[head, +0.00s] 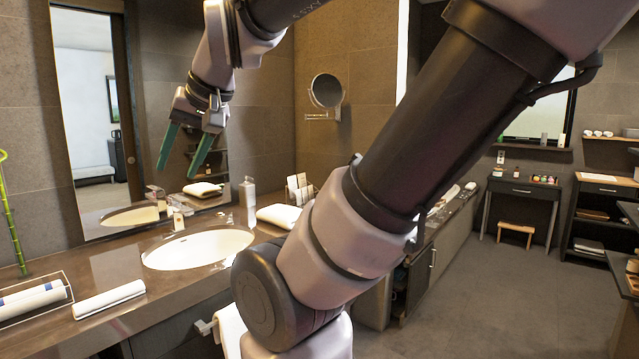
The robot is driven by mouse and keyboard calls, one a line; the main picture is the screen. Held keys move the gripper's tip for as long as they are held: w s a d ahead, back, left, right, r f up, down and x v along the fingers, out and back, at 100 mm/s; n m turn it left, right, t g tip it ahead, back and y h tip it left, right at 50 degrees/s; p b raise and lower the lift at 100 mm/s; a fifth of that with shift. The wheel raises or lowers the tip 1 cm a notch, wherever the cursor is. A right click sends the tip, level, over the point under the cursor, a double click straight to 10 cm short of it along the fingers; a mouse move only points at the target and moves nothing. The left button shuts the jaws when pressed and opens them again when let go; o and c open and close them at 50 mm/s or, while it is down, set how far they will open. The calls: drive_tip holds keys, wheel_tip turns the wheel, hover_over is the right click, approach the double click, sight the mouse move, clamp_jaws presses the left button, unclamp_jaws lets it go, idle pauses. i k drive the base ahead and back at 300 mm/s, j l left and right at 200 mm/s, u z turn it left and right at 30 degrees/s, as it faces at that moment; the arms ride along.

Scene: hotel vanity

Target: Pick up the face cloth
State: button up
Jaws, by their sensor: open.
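My gripper (178,170) is open and empty, with its two green fingers pointing down. It hangs high above the vanity counter, in front of the mirror. A white folded cloth (110,298) with a blue-grey stripe lies on the counter left of the sink, below and to the left of my gripper. Another white folded cloth (280,215) lies right of the sink, partly behind my arm. I cannot tell for sure which one is the face cloth.
The sink (200,249) is set into the brown counter (95,262). A wire tray (68,296) of rolled towels and a bamboo stalk (10,215) stand at left. A white bottle (248,200) and a card holder (299,188) stand near the wall. A white towel (229,330) hangs in front.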

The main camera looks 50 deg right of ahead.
sight(91, 306)
drive_tip(key=i+l+z, duration=0.2)
drive_tip(key=l, duration=0.5)
drive_tip(key=i+l+z, duration=0.2)
drive_tip(key=i+l, duration=0.25)
drive_tip(key=l, duration=0.2)
drive_tip(key=i+l+z, duration=0.2)
drive_tip(key=i+l, duration=0.2)
drive_tip(key=l, duration=0.15)
drive_tip(key=i+l+z, duration=0.2)
drive_tip(key=i+l, duration=0.25)
drive_tip(key=l+u, duration=0.1)
drive_tip(key=u, duration=2.35)
drive_tip(key=i+j+u, duration=0.25)
drive_tip(key=k+j, duration=0.05)
drive_tip(key=j, duration=0.05)
